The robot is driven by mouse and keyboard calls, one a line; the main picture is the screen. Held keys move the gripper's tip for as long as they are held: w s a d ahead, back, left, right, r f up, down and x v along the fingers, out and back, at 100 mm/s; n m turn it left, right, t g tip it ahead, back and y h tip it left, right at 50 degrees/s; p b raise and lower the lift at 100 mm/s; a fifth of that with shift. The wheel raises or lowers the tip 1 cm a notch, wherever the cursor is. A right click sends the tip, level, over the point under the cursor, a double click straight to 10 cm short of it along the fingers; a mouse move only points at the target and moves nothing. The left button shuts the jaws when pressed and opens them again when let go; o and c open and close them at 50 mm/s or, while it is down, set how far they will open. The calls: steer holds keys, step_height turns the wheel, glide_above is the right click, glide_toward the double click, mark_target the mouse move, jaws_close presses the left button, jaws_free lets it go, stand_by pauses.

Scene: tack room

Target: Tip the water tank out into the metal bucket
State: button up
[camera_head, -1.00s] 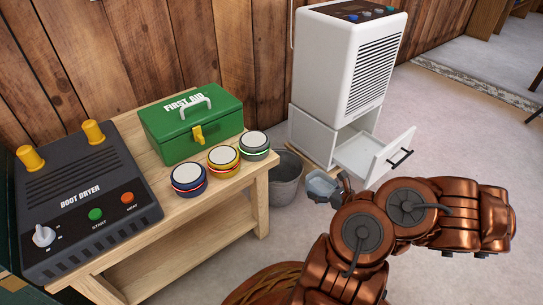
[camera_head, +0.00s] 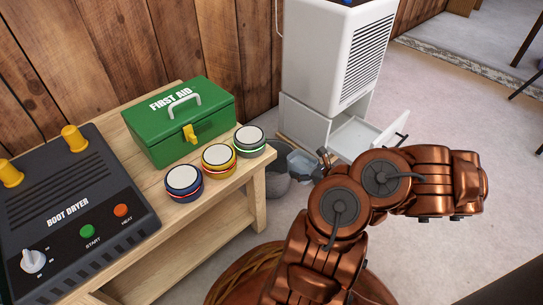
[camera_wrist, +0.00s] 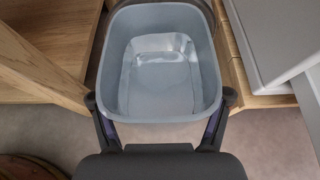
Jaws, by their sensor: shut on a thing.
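The water tank (camera_wrist: 160,105) is a blue-grey open tub, held in front of my wrist. A pale, glossy patch shows on its inside bottom; I cannot tell the water level. My gripper (camera_wrist: 160,99) is shut on the tank, one finger at each side of its near end. In the head view the tank (camera_head: 304,166) is small and partly hidden by my arm. The metal bucket (camera_head: 277,182) stands on the floor beside the wooden bench. The tank is at the bucket's right side and overlaps its rim in the picture. I cannot tell whether they touch.
The wooden bench (camera_head: 225,212) is close on the bucket's left. A white dehumidifier (camera_head: 338,60) stands on a cabinet with an open drawer (camera_head: 365,138) behind my arm.

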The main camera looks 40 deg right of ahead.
mark_target(292, 161)
steer(key=shift+w+r, duration=0.2)
steer(key=shift+r, duration=0.2)
steer(key=shift+w+a+f+g, duration=0.1)
steer(key=shift+w+f+g, duration=0.05)
steer(key=shift+g, duration=0.25)
steer(key=shift+w+g+b, duration=0.2)
steer(key=shift+g+b, duration=0.1)
steer(key=shift+b, duration=0.3)
steer(key=shift+w+r+g+p, duration=0.15)
steer(key=shift+r+g+p, duration=0.15)
steer(key=shift+r+p, duration=0.25)
steer(key=shift+w+r+g, duration=0.2)
steer(key=shift+g, duration=0.1)
steer(key=shift+w+g, duration=0.25)
steer(key=shift+g, duration=0.25)
steer(key=shift+w+f+g, duration=0.2)
steer(key=shift+w+g, duration=0.15)
steer(key=shift+g, duration=0.25)
steer(key=shift+w, duration=0.2)
steer(key=shift+w+r+g, duration=0.1)
steer(key=shift+w+g, duration=0.1)
steer(key=shift+g, duration=0.3)
